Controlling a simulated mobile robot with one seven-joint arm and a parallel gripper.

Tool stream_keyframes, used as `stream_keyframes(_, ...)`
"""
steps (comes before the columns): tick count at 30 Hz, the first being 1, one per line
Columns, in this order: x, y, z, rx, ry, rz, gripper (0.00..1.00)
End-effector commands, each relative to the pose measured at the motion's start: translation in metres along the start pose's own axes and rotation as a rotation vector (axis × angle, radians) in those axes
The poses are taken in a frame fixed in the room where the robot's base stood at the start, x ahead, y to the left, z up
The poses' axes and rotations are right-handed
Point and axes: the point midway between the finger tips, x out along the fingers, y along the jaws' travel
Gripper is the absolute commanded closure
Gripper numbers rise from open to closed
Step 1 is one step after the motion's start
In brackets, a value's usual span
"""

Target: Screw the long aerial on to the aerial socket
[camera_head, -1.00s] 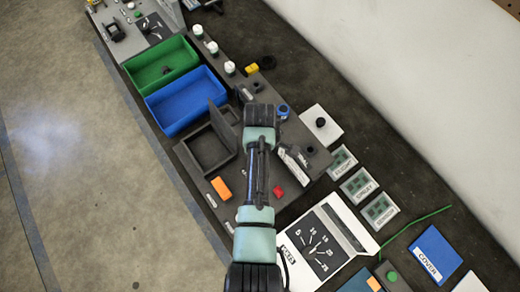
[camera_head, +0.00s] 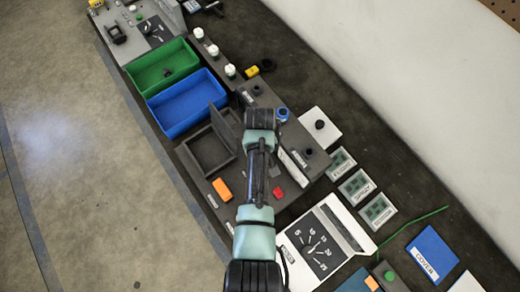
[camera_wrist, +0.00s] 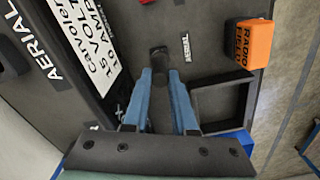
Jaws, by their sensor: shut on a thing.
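My gripper (camera_wrist: 161,74) has two blue fingers, and they are closed on a dark, slim piece (camera_wrist: 159,60) that shows between the fingertips. It looks like the long aerial, seen nearly along its length, so its full shape is hidden. In the head view my gripper (camera_head: 259,120) is over the grey bench unit, and my arm hides what it holds. A dark round fitting (camera_head: 308,152) on that unit, at the right, looks like the aerial socket. An AERIAL label (camera_wrist: 35,45) shows at the left of the wrist view. The held piece appears apart from the fitting.
An orange block (camera_head: 221,189) and a red piece (camera_head: 278,193) lie near my arm. An open square frame (camera_head: 210,150) stands at the left. Blue (camera_head: 190,128) and green (camera_head: 135,70) bins, a dial scale (camera_head: 345,212) and green boards (camera_head: 356,185) surround the unit.

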Motion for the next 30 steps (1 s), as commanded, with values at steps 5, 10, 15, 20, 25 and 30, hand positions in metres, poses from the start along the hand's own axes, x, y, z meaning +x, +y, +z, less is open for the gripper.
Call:
stream_keyframes(5,-0.0014,0.0000,-0.0004,0.242,0.000,0.001,1.00)
stream_keyframes(10,-0.0010,0.0001,-0.0005,0.476,0.001,0.001,1.00)
stream_keyframes(15,-0.0006,0.0003,-0.0002,0.710,0.000,0.001,1.00)
stream_keyframes(20,0.0001,0.0003,-0.0002,0.888,0.001,0.001,1.00)
stream_keyframes(25,0.0007,0.0004,-0.0004,0.944,0.002,0.001,1.00)
stream_keyframes(30,0.0007,0.0004,-0.0004,0.942,0.002,0.000,1.00)
